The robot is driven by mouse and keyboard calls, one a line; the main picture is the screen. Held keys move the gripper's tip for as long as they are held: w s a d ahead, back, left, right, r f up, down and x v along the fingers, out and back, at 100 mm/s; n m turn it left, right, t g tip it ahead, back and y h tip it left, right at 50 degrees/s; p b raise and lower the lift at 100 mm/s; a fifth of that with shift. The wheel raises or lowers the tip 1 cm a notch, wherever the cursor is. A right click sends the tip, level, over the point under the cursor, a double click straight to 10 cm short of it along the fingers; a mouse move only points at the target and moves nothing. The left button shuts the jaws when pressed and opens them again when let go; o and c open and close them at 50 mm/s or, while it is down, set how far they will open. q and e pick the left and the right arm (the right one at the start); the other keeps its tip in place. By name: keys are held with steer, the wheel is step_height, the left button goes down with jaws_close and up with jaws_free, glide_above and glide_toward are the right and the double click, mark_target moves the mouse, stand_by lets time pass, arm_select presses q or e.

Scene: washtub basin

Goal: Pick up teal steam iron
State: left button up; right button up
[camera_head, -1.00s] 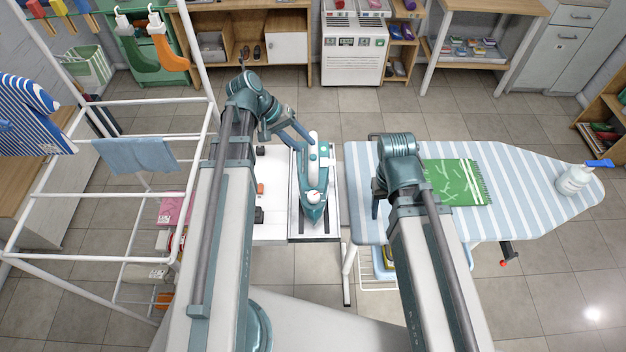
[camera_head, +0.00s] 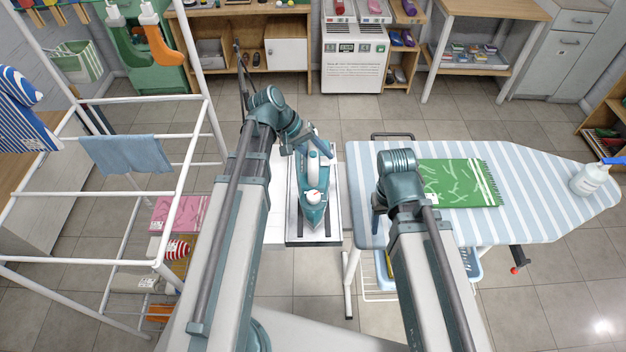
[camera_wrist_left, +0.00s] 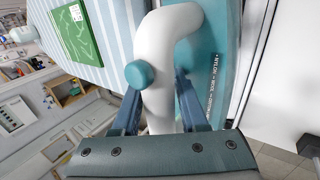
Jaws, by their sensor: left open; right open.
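The teal steam iron (camera_head: 313,212) with a white handle stands on a white and dark rest, between the drying rack and the ironing board. My left gripper (camera_head: 318,146) is at the far end of the iron in the head view. In the left wrist view the white handle (camera_wrist_left: 157,85) lies between the two open fingers of the left gripper (camera_wrist_left: 158,112), which do not look closed on it. My right gripper (camera_head: 378,222) is over the near left end of the ironing board, largely hidden by its own wrist.
The striped ironing board (camera_head: 530,190) is to the right, with a green cloth (camera_head: 460,184) and a spray bottle (camera_head: 588,180) on it. A white drying rack (camera_head: 100,196) with a blue towel (camera_head: 125,154) stands left. Tiled floor lies open behind.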

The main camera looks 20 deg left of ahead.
arm_select(q)
jaws_close()
steer(key=shift+r+p, duration=0.2)
steer(key=shift+p, duration=0.1)
arm_select(e)
steer(key=shift+r, duration=0.2)
